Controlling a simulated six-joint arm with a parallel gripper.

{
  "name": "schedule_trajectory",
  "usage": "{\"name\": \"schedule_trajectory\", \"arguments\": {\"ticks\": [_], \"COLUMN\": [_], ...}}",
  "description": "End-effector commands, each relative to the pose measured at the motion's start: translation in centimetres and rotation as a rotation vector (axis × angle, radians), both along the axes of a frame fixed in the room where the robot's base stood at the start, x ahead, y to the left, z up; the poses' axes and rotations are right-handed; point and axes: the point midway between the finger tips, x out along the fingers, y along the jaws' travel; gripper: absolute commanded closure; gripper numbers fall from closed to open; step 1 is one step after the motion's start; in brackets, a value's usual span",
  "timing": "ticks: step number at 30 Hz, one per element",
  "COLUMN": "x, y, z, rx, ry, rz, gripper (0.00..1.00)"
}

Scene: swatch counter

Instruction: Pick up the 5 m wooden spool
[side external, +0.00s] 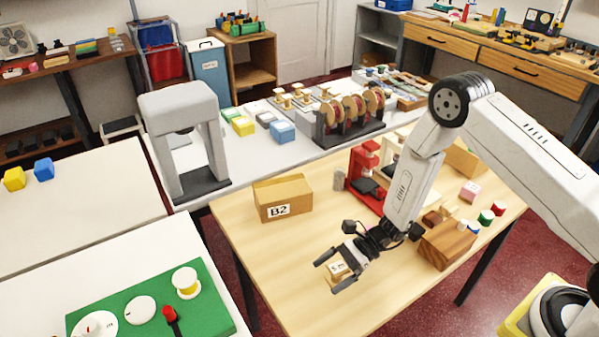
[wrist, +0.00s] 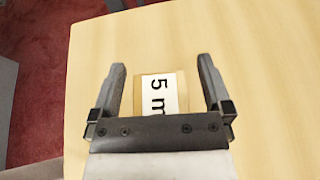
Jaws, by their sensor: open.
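The 5 m wooden spool (wrist: 161,90) shows in the wrist view as a tan block with a white label reading "5 m". It sits between my two open fingers, and its lower part is hidden by the gripper body. In the side view the labelled spool (side external: 338,270) is near the front of the wooden table, partly hidden by the fingers. My gripper (side external: 328,272) is open, with one finger on each side of the spool. In the wrist view my gripper (wrist: 161,72) shows gaps between both fingers and the spool.
A cardboard box marked B2 (side external: 283,198) stands behind left on the table (side external: 262,262). A brown wooden block (side external: 447,243) is to the right, with small coloured spools beyond it. A red press (side external: 366,180) stands behind. The table's front edge is close to the spool.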

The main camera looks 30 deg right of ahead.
Motion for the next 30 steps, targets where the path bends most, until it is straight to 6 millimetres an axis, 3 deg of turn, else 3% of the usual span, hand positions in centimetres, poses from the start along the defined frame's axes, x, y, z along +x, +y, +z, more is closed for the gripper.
{"name": "schedule_trajectory", "arguments": {"ticks": [2,9,11,12,23,30], "x": [0.0,0.0,0.0,0.0,0.0,0.1], "y": [0.0,0.0,0.0,0.0,0.0,0.0], "z": [0.0,0.0,0.0,0.0,0.3,1.6], "rx": [0.0,0.0,0.0,0.0,0.0,0.0], "ry": [0.0,0.0,0.0,0.0,0.0,-0.002], "rz": [0.0,0.0,0.0,0.0,0.0,0.0], "gripper": [0.0,0.73,0.92,0.96,0.97,0.97]}}
